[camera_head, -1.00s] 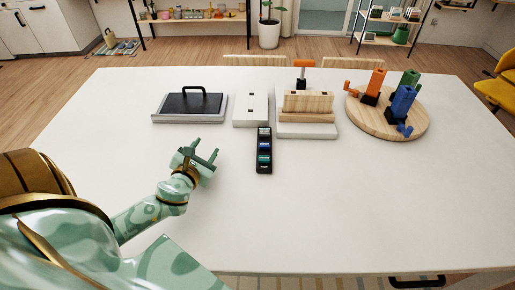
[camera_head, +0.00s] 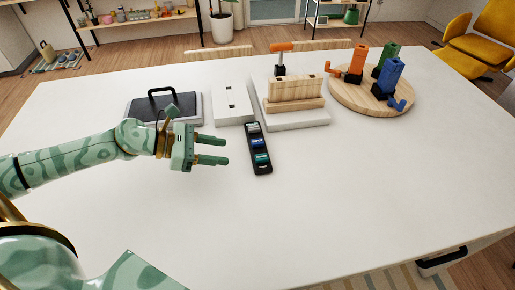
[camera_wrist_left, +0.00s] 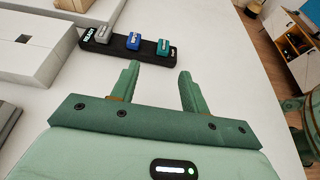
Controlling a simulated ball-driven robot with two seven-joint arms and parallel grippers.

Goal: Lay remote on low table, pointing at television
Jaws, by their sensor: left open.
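A long black strip (camera_head: 259,160) lies on the white table (camera_head: 330,200), carrying grey, blue and teal blocks. In the left wrist view the strip (camera_wrist_left: 151,47) shows a "READY" label at one end. I cannot tell whether it is the remote, and I see no other clear remote. No television is in view. My left gripper (camera_head: 227,151) is open and empty, its fingers pointing right at the strip's left side, apart from it. In the left wrist view the open fingers (camera_wrist_left: 159,72) point toward the strip. My right gripper is not in view.
Behind the strip stand a dark-topped tray with a handle (camera_head: 134,112), a white block (camera_head: 231,103), a wooden block on a white base (camera_head: 296,88), and a round wooden board (camera_head: 345,100) with coloured clamp-like pieces. The table's front and right are clear.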

